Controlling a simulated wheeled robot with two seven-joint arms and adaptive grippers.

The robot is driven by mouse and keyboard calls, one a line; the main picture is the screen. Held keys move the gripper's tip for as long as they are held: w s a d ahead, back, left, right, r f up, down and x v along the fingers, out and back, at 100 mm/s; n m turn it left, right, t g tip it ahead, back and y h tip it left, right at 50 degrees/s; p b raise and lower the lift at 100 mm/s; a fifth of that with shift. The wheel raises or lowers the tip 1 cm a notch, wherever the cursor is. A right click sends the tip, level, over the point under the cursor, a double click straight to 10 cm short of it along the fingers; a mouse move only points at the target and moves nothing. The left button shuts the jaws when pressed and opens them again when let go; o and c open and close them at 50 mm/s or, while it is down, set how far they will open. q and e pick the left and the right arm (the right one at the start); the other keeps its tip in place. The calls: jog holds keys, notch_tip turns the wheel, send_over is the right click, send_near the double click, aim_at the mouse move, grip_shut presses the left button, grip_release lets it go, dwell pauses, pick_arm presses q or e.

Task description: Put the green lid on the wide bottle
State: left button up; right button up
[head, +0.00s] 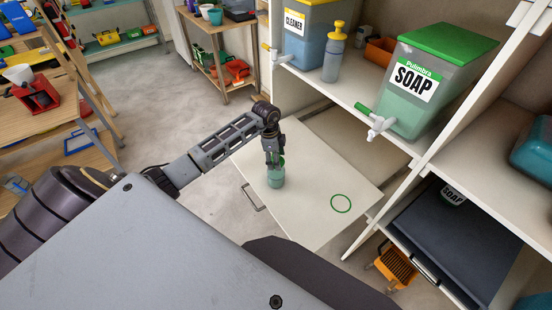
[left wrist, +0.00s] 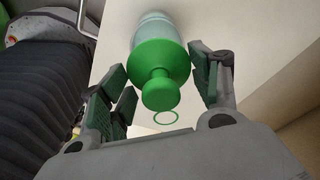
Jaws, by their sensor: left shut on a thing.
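The wide bottle (head: 276,180), pale teal and see-through, stands upright on the white pulled-out board. The green lid (left wrist: 160,66), with a round knob, is over the bottle's mouth in the left wrist view; the bottle (left wrist: 154,28) shows behind it. I cannot tell whether the lid is fully seated. My left gripper (head: 274,160) is directly above the bottle. In the left wrist view its fingers (left wrist: 162,88) are either side of the lid, shut on it. The head view shows only a little green under the fingers. My right gripper is not in view.
A green ring mark (head: 341,203) lies on the white board (head: 315,170), which is otherwise clear. A dark drawer (head: 450,240) is at right.

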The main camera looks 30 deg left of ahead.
pick_arm(q)
jog(key=shift+f+b, duration=0.3)
jog(key=shift+f, duration=0.4)
dwell(0.5)
jog(key=o, duration=0.9)
jog(key=shift+o, duration=0.2)
notch_tip(320, 180, up, 12)
jog(key=a, duration=0.1)
jog(key=shift+s+a, duration=0.3)
jog(key=shift+s, duration=0.05)
jog(key=shift+a+f, duration=0.1)
jog(key=shift+a, duration=0.05)
dwell(0.7)
